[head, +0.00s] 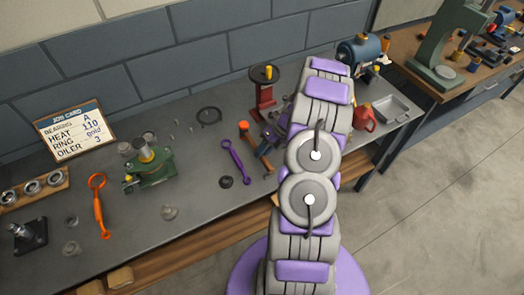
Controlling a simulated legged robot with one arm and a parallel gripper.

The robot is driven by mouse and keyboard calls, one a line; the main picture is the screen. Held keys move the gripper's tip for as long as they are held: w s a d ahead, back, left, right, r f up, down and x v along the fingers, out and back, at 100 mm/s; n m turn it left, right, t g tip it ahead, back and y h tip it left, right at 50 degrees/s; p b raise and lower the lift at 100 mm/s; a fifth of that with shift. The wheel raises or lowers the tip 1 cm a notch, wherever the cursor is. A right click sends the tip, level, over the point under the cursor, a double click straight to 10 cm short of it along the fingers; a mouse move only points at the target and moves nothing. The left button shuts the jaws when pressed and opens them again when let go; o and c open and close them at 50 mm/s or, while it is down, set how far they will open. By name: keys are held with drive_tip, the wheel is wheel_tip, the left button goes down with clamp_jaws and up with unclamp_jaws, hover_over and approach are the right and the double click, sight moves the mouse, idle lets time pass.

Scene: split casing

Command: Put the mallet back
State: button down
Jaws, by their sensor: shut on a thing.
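The mallet (256,146) has an orange head and a brown handle. It is at the middle of the bench, with its head toward the back and its handle toward the front edge. My gripper (266,139) is beside the middle of the handle and is shut on the mallet. My own arm hides part of the gripper and the bench to its right. I cannot tell whether the mallet touches the bench top.
A purple wrench (235,161) and a dark ring (226,182) lie left of the mallet. A red stand (265,95) rises behind it. A green fixture (149,168), an orange wrench (99,206) and a job card (75,130) are farther left. A red can (364,117) and metal tray (390,106) are right.

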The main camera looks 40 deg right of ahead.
drive_tip(key=shift+d, duration=0.35)
drive_tip(key=shift+a, duration=0.15)
drive_tip(key=shift+a+r+p, duration=0.1)
drive_tip(key=shift+a+p, duration=0.3)
drive_tip(key=shift+a, duration=0.05)
drive_tip(key=shift+w+a+p, duration=0.1)
drive_tip(key=shift+a+p, duration=0.1)
drive_tip(key=shift+p, duration=0.15)
drive_tip(key=shift+f, duration=0.3)
idle(0.5)
drive_tip(key=c, duration=0.9)
unclamp_jaws()
drive_tip(key=shift+f, duration=0.1)
drive_tip(key=shift+p, duration=0.3)
